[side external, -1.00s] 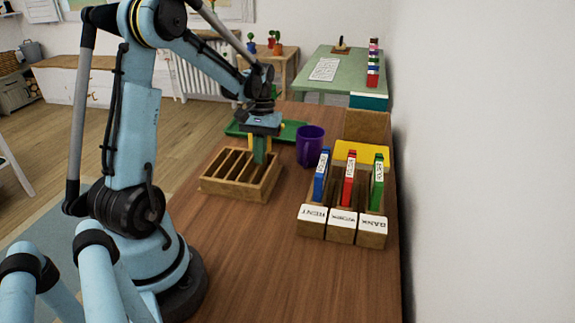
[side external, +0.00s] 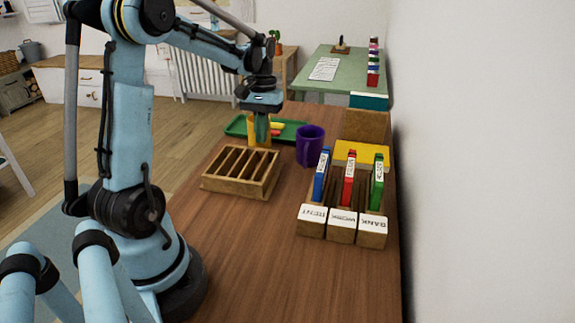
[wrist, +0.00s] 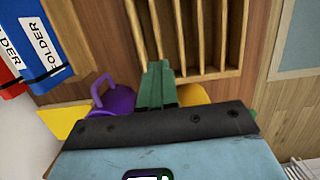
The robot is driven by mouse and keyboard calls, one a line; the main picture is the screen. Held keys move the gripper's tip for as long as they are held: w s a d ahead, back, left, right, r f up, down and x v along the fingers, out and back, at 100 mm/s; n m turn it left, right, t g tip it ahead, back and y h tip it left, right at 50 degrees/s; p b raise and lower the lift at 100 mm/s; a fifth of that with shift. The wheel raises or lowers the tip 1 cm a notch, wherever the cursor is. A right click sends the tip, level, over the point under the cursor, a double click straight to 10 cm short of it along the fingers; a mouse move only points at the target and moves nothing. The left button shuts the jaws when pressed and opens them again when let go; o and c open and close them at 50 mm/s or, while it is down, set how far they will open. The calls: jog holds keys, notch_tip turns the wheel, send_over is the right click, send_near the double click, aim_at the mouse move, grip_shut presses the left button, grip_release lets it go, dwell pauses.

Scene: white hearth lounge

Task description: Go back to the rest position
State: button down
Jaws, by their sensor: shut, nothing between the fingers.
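My gripper (side external: 262,138) hangs from the arm above the table, a little behind the empty wooden slotted rack (side external: 214,181). Its green fingers are shut together with nothing between them; they also show in the wrist view (wrist: 156,86), pointing toward the rack (wrist: 225,74). A yellow object (side external: 252,130) stands behind the fingers in the side view, partly hidden by them. A purple mug (side external: 310,147) stands to the right of my gripper, apart from it. It also shows in the wrist view (wrist: 118,98).
A wooden sorter (side external: 341,229) at the right holds a blue folder (side external: 321,173), a red folder (side external: 348,180) and a green folder (side external: 377,184), upright. A green tray (side external: 236,127) lies behind my gripper. The near tabletop is clear. A wall borders the right.

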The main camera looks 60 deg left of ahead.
notch_tip(320, 180, up, 7)
jog(key=s+d+f+m+t, duration=0.1)
jog(key=d+m+t, duration=0.3)
jog(key=d, duration=0.7)
jog(key=s+d+f+m+t+y, duration=0.1)
jog(key=d+m+t, duration=0.3)
jog(key=d, duration=0.7)
jog(key=shift+s+d+f+m+t, duration=0.3)
jog(key=shift+s+f+m, duration=0.15)
jog(key=shift+f+m, duration=0.15)
